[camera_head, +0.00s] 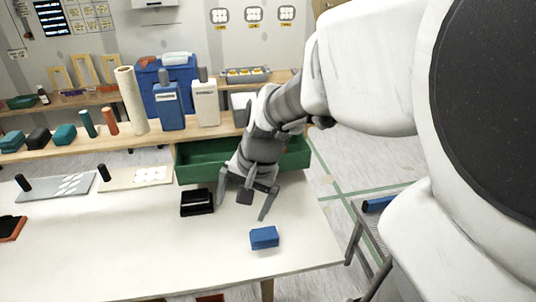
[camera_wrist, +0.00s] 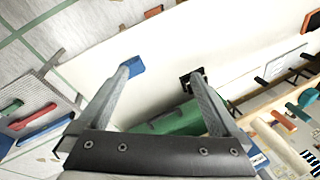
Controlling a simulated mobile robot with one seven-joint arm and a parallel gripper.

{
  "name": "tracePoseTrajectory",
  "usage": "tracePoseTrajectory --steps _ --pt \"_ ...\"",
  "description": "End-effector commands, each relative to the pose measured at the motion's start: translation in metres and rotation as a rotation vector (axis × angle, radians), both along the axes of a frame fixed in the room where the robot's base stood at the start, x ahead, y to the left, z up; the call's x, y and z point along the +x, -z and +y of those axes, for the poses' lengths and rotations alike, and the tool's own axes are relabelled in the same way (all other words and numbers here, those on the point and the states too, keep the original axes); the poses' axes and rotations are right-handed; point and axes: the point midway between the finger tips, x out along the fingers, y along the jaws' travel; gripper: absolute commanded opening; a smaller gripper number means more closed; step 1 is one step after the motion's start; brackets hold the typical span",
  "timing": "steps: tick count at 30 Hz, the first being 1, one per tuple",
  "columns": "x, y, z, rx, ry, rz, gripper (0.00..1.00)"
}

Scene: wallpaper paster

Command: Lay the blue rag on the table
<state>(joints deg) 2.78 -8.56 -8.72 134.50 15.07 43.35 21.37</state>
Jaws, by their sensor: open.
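The blue rag (camera_head: 264,237) is a small folded block lying on the white table (camera_head: 120,250), near its right end. In the wrist view the rag (camera_wrist: 134,66) shows just beyond the tip of the left finger, which partly covers it. My gripper (camera_head: 243,211) is open and empty, with its fingers pointing down over the table behind the rag. In the wrist view nothing is between the fingers of my gripper (camera_wrist: 161,72). The gripper appears apart from the rag.
A black box (camera_head: 197,203) lies left of my gripper. A green bin (camera_head: 205,160) stands behind it. A blue bottle (camera_head: 169,107) and a white bottle (camera_head: 206,104) stand on the back shelf. A grey cart (camera_head: 372,228) is to the right. The table's front middle is clear.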

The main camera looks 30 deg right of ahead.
Motion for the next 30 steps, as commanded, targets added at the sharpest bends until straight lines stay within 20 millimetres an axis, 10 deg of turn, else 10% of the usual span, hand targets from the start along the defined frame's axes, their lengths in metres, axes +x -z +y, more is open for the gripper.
tracePoseTrajectory --steps 1,9,30 --pt "-0.008 -0.040 0.009 -0.039 -0.087 -0.121 1.00" --pt "-0.065 -0.078 0.023 -0.266 -0.470 -0.251 1.00" --pt "-0.096 -0.088 0.023 -0.418 -0.666 -0.300 1.00"
